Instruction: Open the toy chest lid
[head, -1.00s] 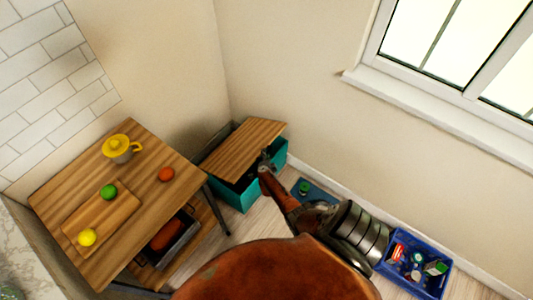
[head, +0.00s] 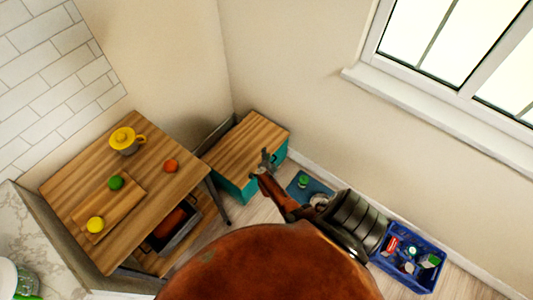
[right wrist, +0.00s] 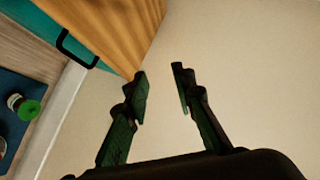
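The toy chest (head: 236,190) is a teal box in the corner with a wooden lid (head: 242,143). The lid lies down on the box, and no gap shows beneath it. In the right wrist view the lid (right wrist: 115,30) fills the upper left, above the teal side (right wrist: 38,18) with its black handle (right wrist: 72,50). My right gripper (head: 267,158) is at the chest's right-front edge, near the lid. In the wrist view its fingers (right wrist: 162,92) are apart with only wall between them; the left fingertip is close to the lid's corner, contact unclear. My left gripper is out of view.
A wooden table (head: 150,190) with a yellow pot (head: 126,141), fruit and a cutting board stands left of the chest. A blue mat (head: 311,188) and a blue crate (head: 412,263) of items lie on the floor to the right, along the wall.

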